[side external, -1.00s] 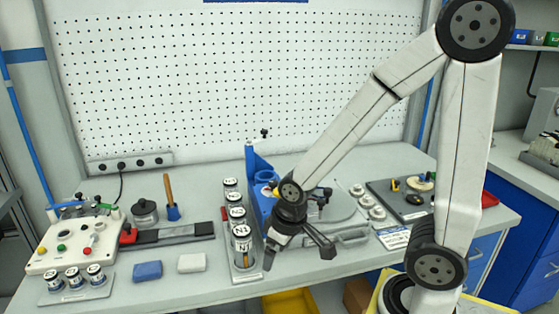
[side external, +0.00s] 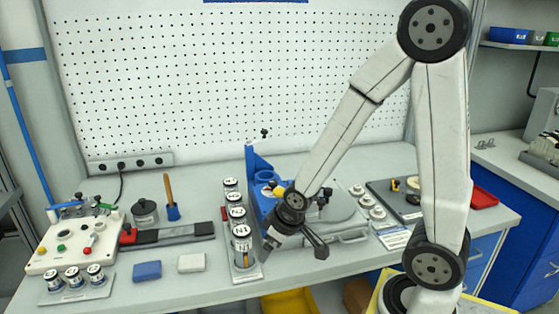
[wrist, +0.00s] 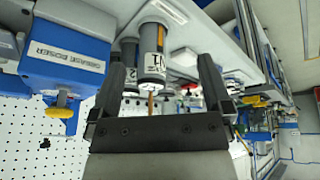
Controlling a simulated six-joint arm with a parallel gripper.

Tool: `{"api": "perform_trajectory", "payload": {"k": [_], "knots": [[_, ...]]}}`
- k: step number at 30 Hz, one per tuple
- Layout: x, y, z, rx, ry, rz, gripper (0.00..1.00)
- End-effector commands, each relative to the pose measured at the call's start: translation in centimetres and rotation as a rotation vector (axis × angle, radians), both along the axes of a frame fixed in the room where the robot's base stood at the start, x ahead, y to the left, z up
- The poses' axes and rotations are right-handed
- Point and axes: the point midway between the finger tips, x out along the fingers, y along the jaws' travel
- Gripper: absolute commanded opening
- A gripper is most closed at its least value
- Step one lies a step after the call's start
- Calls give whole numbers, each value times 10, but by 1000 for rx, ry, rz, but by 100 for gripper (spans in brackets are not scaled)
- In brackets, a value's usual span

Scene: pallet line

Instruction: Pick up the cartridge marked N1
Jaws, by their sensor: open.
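The cartridge marked N1 (wrist: 152,62) is a grey cylinder with a white label. In the wrist view it shows between my two fingers, with room on both sides; I cannot tell its depth. In the side view it appears to be the front cartridge (side external: 241,240) of a row of several in a narrow rack (side external: 246,273). My gripper (side external: 293,252) is open and empty just right of that cartridge, fingers pointing down and forward. Its fingers also show in the wrist view (wrist: 157,75). A cartridge marked 2 (wrist: 130,72) stands behind N1, partly hidden.
A blue dispenser (wrist: 68,62) stands close beside the row, behind my gripper in the side view. Blue (side external: 147,271) and white (side external: 191,263) blocks lie left of the rack. The bench front edge is close.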

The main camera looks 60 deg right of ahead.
Motion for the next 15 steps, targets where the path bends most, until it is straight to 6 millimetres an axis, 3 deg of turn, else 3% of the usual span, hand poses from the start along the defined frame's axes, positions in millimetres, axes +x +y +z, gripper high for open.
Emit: {"api": "perform_trajectory", "payload": {"k": [6,15], "knots": [[21,-23,-18,-25,-145,54,100],[38,-39,-35,-3,-357,143,100]]}}
